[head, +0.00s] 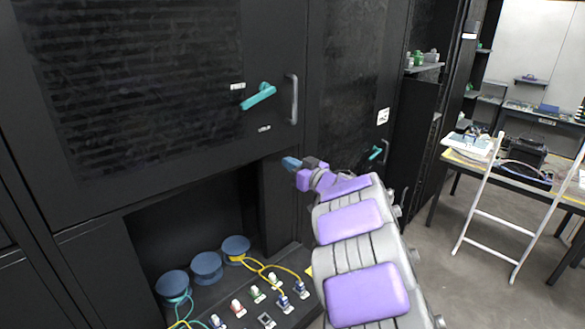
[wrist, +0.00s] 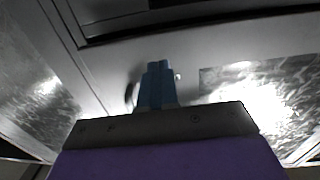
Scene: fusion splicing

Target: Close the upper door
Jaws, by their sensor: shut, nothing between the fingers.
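The upper door (head: 140,140) is a large black panel with a dark slatted area, at the left of the head view. It looks about flush with the cabinet front; I cannot tell whether it is fully shut. It has a teal lever handle (head: 258,96), tilted, and a grey pull bar (head: 294,100) beside it. My gripper (head: 290,163) is shut and empty, near the door's lower right corner, below the pull bar. Whether it touches the door is unclear. The blue fingertips (wrist: 157,72) are together in the wrist view, in front of a grey surface.
Below the door is an open compartment with blue spools (head: 207,267), yellow cables and several coloured connectors (head: 258,294). A neighbouring black door (head: 350,90) with a teal handle (head: 375,153) is to the right. A white ladder (head: 485,200) and table (head: 510,172) stand farther right.

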